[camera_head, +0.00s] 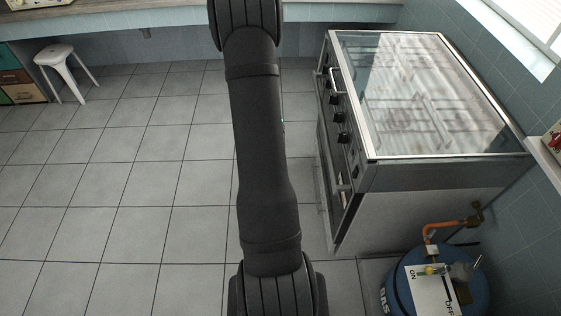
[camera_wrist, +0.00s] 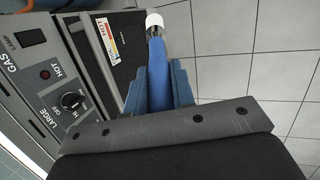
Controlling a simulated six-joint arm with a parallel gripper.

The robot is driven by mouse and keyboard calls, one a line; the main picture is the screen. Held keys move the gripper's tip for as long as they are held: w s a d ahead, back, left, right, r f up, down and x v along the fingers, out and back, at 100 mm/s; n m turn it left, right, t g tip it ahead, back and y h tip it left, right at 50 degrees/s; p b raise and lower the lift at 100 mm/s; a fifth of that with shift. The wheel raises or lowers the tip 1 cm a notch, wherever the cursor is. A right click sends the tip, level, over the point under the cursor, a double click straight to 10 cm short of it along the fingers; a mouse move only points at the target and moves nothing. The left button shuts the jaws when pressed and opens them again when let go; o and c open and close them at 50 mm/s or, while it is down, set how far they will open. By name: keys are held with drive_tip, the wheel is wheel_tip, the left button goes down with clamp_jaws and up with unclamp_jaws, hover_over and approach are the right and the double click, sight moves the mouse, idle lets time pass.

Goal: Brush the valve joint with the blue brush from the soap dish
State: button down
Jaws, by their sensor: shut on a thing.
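My gripper (camera_wrist: 158,90) shows in the wrist view with blue fingers, shut on the blue brush (camera_wrist: 158,72). The brush points away from the gripper and its white tip (camera_wrist: 154,20) is free, touching nothing that I can see. In the head view the blue gas cylinder (camera_head: 393,296) stands at the lower right, beside the stove. The valve joint (camera_head: 431,270) on its top has a yellowish brass part, next to a white ON/OFF plate (camera_head: 425,289). The gripper and brush do not show in the head view. The soap dish is not in view.
The stove (camera_head: 400,176) with a glass lid stands left of the tiled wall; its knob panel (camera_wrist: 30,65) is close in the wrist view. An orange pipe (camera_head: 433,231) rises behind the valve. Open tiled floor (camera_head: 130,180) lies left. A white stool (camera_head: 60,56) stands far left.

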drive_tip(key=w+d+r+m+g+y, duration=0.2)
drive_tip(key=w+d+r+m+y, duration=0.3)
drive_tip(key=w+d+r+m, duration=1.15)
drive_tip(key=s+d+r, duration=0.5)
drive_tip(key=s+d, duration=0.2)
drive_tip(key=d, duration=0.4)
drive_tip(key=s+d+r, duration=0.5)
drive_tip(key=s+d, duration=0.3)
drive_tip(key=d, duration=0.2)
drive_tip(key=s+d+r, duration=0.5)
drive_tip(key=s+d, duration=0.2)
drive_tip(key=d, duration=0.4)
drive_tip(key=s+f+n+h, duration=0.1)
drive_tip(key=s+f+n, duration=0.4)
drive_tip(key=f, duration=0.6)
drive_tip(key=s+f+n+t+h, duration=0.1)
drive_tip(key=s+f+n, duration=0.5)
drive_tip(key=f, duration=0.6)
drive_tip(key=s+d+f+n+t+h, duration=0.1)
drive_tip(key=s+f+n+h, duration=0.2)
drive_tip(key=s+f, duration=0.6)
drive_tip(key=shift+s+f+n, duration=0.15)
drive_tip(key=shift+f+n, duration=1.1)
drive_tip(key=shift+f, duration=0.2)
